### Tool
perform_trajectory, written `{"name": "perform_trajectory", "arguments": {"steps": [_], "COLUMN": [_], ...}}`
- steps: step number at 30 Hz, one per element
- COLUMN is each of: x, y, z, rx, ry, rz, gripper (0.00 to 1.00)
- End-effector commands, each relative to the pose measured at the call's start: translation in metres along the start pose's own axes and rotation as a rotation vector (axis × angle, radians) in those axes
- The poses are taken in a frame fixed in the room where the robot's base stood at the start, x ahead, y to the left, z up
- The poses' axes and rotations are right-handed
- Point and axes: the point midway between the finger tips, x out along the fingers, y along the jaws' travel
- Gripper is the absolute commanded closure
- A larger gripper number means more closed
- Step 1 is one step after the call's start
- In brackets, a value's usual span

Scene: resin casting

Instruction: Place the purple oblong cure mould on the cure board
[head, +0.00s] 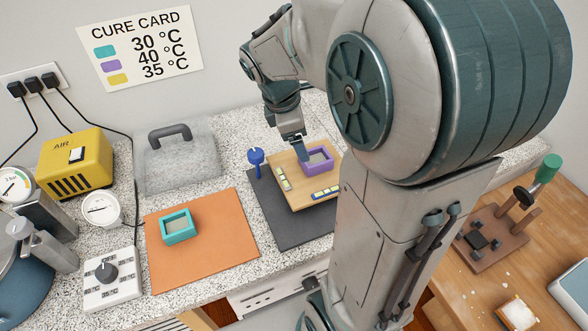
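The purple oblong mould (328,165), an open-topped frame with pale grey inside, is at the right part of a light wooden board (301,194), which I take to be the cure board. The mould looks flat and level on the board, but I cannot tell whether it fully rests there. My gripper (296,150) points down at the mould's left back side. Its fingertips overlap the mould's edge in the picture. Whether the fingers are open or shut on the wall is too small to see. My arm covers the area to the right.
The wooden board lies on a dark mat (265,222) and carries small yellow-green strips and a blue-and-yellow strip. A blue knobbed tool (256,157) stands at its left. A teal mould (178,226) sits on an orange mat (225,254). A grey handled block (180,165) stands behind.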

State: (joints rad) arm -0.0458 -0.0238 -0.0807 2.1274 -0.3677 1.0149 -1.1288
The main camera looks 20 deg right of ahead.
Motion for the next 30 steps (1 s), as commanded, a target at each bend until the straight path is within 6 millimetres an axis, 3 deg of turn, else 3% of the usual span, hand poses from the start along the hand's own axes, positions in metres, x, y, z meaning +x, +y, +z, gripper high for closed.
{"name": "perform_trajectory", "arguments": {"steps": [6,15,21,30], "x": [-0.021,-0.033,-0.034,-0.033], "y": [-0.056,-0.122,-0.141,-0.143], "z": [-0.010,-0.025,-0.030,-0.031], "rx": [0.482,1.084,1.278,1.306], "ry": [0.153,0.333,0.386,0.391], "rz": [0.008,-0.070,-0.115,-0.124], "gripper": [0.20,0.20,0.20,0.20]}}
